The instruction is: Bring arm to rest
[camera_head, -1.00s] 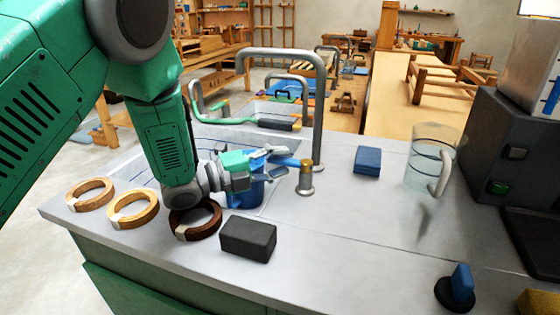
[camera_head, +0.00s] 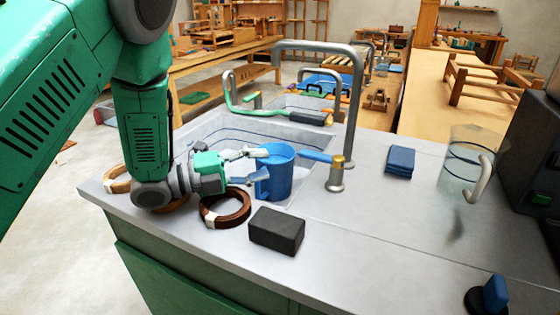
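My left gripper (camera_head: 250,165) comes in from the left, low over the counter. Its two fingers are spread apart with nothing seen held between them. Its fingertips are at the left side of a blue cup (camera_head: 276,178); I cannot tell whether they touch it. The cup stands upright by the sink's front edge, with a blue handle-like bar (camera_head: 315,156) reaching right from its rim. My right gripper is not in view.
A dark ring (camera_head: 226,208) and a black block (camera_head: 277,230) lie near the counter's front edge, close to my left arm. A tap (camera_head: 350,110), a dispenser (camera_head: 336,175), a blue sponge (camera_head: 400,162) and a clear jug (camera_head: 468,165) stand right.

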